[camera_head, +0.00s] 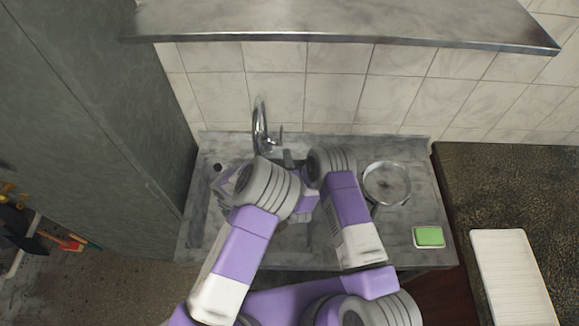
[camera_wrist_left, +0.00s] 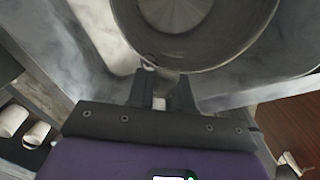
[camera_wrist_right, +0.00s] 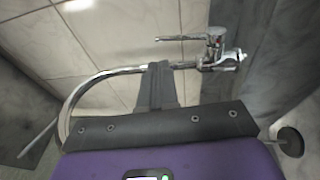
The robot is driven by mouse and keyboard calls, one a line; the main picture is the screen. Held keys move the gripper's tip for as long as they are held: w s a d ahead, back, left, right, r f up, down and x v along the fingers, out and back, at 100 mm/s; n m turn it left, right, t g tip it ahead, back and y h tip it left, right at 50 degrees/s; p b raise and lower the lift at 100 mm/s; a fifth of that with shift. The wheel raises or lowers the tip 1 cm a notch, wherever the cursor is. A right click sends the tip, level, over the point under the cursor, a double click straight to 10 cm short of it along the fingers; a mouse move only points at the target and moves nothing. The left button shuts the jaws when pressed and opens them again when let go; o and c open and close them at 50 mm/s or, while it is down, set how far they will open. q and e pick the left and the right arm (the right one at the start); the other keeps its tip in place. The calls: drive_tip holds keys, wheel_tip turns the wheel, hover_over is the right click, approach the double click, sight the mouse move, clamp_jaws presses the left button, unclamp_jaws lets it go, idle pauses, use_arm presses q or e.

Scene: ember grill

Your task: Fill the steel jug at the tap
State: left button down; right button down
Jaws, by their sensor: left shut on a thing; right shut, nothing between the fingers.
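In the left wrist view the steel jug (camera_wrist_left: 185,50) is seen from above, open mouth toward the camera. My left gripper (camera_wrist_left: 160,88) is shut on the jug at its near side. No water is clear to see inside. In the head view the jug is hidden behind my arms. The chrome tap (camera_head: 260,128) stands at the back of the sink counter. In the right wrist view the tap (camera_wrist_right: 215,48) shows its lever and curved spout. My right gripper (camera_wrist_right: 158,85) is shut and empty, its fingertips overlapping the spout pipe in view. It also shows in the head view (camera_head: 290,158).
A round pan (camera_head: 386,183) stands right of my arms on the counter (camera_head: 405,215). A green sponge (camera_head: 428,236) lies at the front right. A white tray (camera_head: 512,275) lies on the dark worktop further right. A steel shelf (camera_head: 340,25) hangs above. A tall grey panel (camera_head: 110,110) stands at the left.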

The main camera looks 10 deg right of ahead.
use_arm(q)
drive_tip(key=shift+r, duration=0.1)
use_arm(e)
drive_tip(key=s+d+f+m+g+y, duration=0.1)
drive_tip(key=s+f+m+g, duration=0.4)
drive_tip(key=s+m, duration=0.15)
drive_tip(key=s+d+f+m+g, duration=0.1)
drive_tip(key=s+f+m+g, duration=0.4)
drive_tip(key=s, duration=0.3)
drive_tip(key=s+m+g+y, duration=0.1)
drive_tip(key=s+m+g, duration=0.2)
drive_tip(key=s, duration=0.2)
drive_tip(key=s+a+r+m+g+y, duration=0.1)
drive_tip(key=s+m+g, duration=0.1)
drive_tip(key=s, duration=0.4)
drive_tip(key=s+a+m+g+y, duration=0.1)
drive_tip(key=s+m+g, duration=0.2)
drive_tip(key=s, duration=0.3)
drive_tip(key=shift+s+a+r+m+g, duration=0.2)
drive_tip(key=shift+s+m+g, duration=0.1)
drive_tip(key=shift+m, duration=0.35)
use_arm(q)
drive_tip(key=shift+r, duration=2.95)
use_arm(e)
drive_tip(key=shift+s, duration=0.1)
